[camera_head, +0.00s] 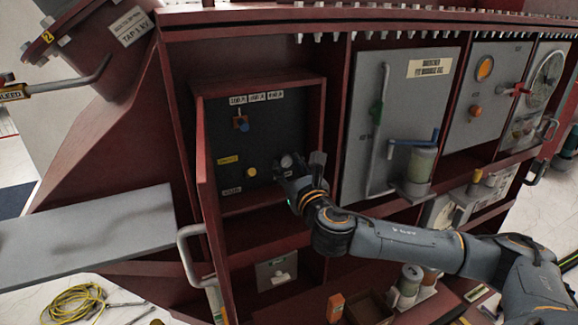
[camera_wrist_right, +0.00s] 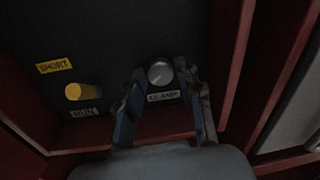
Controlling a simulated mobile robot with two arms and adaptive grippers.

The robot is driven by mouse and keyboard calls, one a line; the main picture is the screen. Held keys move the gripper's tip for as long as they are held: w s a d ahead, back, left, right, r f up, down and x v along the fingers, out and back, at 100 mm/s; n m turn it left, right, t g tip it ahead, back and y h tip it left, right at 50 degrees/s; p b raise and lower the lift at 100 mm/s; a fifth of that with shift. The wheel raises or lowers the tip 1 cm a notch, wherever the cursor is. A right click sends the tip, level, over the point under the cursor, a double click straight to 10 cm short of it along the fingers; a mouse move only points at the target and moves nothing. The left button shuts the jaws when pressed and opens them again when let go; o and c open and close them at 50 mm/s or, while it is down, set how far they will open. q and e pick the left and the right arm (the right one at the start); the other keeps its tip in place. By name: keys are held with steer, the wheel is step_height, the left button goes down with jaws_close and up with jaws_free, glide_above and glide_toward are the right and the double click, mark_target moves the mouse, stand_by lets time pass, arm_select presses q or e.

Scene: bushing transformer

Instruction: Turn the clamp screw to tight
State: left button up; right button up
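The clamp screw is a round grey knob (camera_wrist_right: 159,71) with a pointer line, on the dark panel above a label that seems to read CLAMP (camera_wrist_right: 163,96). It also shows in the head view (camera_head: 287,161), just beyond my right gripper (camera_head: 291,170). In the wrist view my right gripper (camera_wrist_right: 160,80) is open, with one fingertip on each side of the knob. A narrow gap seems to show on both sides, but I cannot tell if a finger touches it. My left gripper is not in view.
A yellow knob (camera_wrist_right: 84,91) sits left of the clamp knob under a yellow SHORT label (camera_wrist_right: 55,65). A blue knob (camera_head: 243,126) is higher on the panel. Red cabinet walls (camera_head: 316,120) enclose the recess. An open door with a grey handle (camera_head: 192,255) stands at lower left.

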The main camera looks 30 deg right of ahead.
jaws_close()
steer(key=shift+m, duration=0.3)
steer(key=m+p, duration=0.1)
steer(key=m, duration=0.3)
steer(key=shift+p, duration=0.3)
steer(key=m, duration=0.3)
steer(key=m+p, duration=0.1)
steer(key=m, duration=0.2)
steer(key=shift+r+g+y, duration=0.1)
steer(key=shift+g+y, duration=0.2)
steer(key=shift+y, duration=0.1)
steer(key=m+p, duration=0.1)
steer(key=m, duration=0.5)
steer(key=shift+d+y, duration=0.15)
steer(key=shift+y, duration=0.15)
steer(key=m+y+p, duration=0.1)
steer(key=m, duration=0.5)
